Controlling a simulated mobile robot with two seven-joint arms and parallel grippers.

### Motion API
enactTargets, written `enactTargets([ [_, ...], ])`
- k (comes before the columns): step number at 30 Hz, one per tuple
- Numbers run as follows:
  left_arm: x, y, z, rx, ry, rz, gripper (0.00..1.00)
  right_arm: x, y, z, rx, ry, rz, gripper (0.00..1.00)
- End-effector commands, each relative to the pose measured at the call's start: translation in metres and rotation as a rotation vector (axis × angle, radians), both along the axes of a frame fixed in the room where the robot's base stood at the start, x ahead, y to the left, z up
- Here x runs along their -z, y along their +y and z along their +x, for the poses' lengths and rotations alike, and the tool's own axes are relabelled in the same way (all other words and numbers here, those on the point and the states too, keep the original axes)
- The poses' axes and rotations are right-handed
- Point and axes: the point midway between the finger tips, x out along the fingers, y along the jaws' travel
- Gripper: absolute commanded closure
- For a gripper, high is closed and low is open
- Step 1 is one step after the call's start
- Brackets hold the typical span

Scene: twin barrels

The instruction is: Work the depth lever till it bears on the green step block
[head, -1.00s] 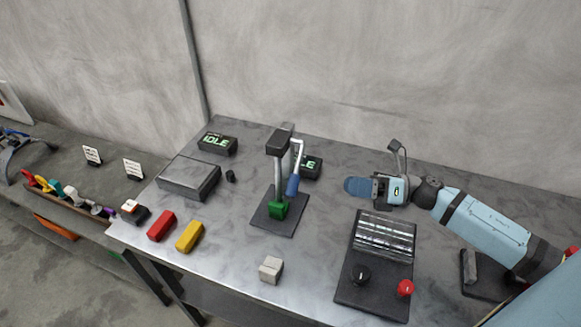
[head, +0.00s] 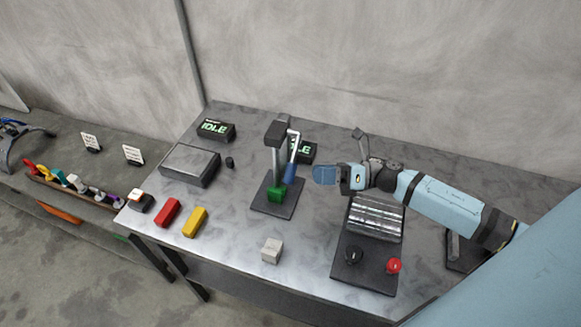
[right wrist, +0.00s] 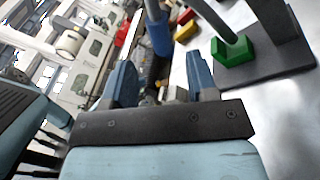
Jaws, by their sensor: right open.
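The depth lever is a grey rod with a blue handle (head: 290,172) hanging at the right side of the dark press stand (head: 277,132). The green step block (head: 277,195) sits on the stand's black base plate (head: 268,207), below the press head. My right gripper (head: 318,175) is open just right of the blue handle. In the right wrist view, the blue handle (right wrist: 159,35) stands beyond and between the two blue fingers (right wrist: 160,85), and the green block (right wrist: 232,50) is to the right. I cannot tell whether the handle lies within the jaws. My left gripper is out of view.
A red block (head: 168,211) and a yellow block (head: 195,221) lie left of the stand; a pale cube (head: 271,250) is in front. A dark box with black and red knobs (head: 365,270) stands below my right arm. Lit displays (head: 214,130) stand behind.

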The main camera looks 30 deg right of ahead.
Motion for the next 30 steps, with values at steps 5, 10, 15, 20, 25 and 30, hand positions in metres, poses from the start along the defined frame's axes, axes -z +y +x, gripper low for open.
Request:
enactTargets([
  [5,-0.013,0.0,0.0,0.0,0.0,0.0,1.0,-0.004,0.032,0.021,0.001,-0.002,0.0,0.47],
  [10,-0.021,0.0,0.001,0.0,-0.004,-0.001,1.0,-0.002,0.052,0.034,0.001,0.0,0.001,0.47],
  [15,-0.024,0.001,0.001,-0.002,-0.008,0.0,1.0,-0.001,0.061,0.04,0.001,0.001,0.0,0.47],
  [20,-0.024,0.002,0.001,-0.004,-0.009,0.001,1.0,0.0,0.062,0.04,0.001,0.001,-0.001,0.47],
  [25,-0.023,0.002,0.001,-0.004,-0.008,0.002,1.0,0.0,0.062,0.04,0.001,0.001,-0.001,0.56],
  [30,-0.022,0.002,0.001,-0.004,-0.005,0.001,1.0,0.0,0.062,0.04,0.001,0.0,-0.001,0.95],
])
